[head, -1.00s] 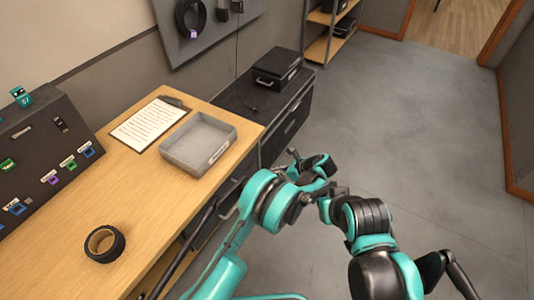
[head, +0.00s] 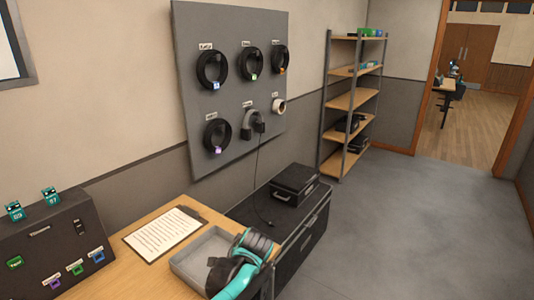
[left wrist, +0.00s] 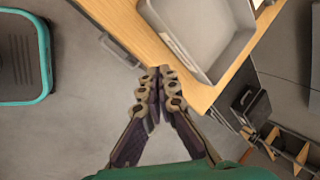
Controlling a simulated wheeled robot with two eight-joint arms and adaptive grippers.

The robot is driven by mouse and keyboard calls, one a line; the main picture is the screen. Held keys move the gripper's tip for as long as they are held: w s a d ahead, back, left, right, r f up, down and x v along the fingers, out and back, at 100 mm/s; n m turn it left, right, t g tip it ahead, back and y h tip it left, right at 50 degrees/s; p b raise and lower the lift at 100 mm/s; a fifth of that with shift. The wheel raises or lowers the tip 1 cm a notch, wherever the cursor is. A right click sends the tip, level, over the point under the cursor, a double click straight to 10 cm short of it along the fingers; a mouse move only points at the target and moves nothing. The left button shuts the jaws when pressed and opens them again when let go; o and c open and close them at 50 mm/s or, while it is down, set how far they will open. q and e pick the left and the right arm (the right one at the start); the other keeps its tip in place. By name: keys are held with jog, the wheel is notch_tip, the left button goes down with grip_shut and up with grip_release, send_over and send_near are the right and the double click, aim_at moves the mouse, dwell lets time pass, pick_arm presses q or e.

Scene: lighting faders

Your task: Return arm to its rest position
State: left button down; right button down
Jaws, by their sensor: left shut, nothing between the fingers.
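The dark fader console (head: 45,262) stands on the wooden desk at the lower left of the head view. Its front carries a green button (head: 15,263) and several coloured faders, such as a purple one (head: 56,282) and a blue one (head: 98,256). A teal and black arm part of mine shows at the bottom centre, over the grey tray; no fingers show there. In the left wrist view my left gripper (left wrist: 160,74) has its fingertips together with nothing between them. It is near the desk's edge and the tray. My right gripper is in neither view.
On the desk (head: 150,284) are a clipboard (head: 165,231) and the grey tray (head: 180,264). A black cabinet (head: 290,240) with a case (head: 293,184) on top stands beyond. A shelf rack (head: 328,110) is at the back. The floor on the right is clear.

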pick_arm(q)
jog(key=s+a+n+h, duration=0.1)
jog(key=s+a+n, duration=0.2)
jog(key=s, duration=0.4)
jog(key=s+a+r+n+t+h, duration=0.1)
jog(key=s+a+n, duration=0.1)
jog(key=s+n, duration=0.3)
jog(key=s+a+n+t+h, duration=0.1)
jog(key=s+a+n, duration=0.2)
jog(key=s+n, duration=0.2)
jog(key=shift+s+a+r, duration=0.35)
jog(key=shift+s, duration=1.45)
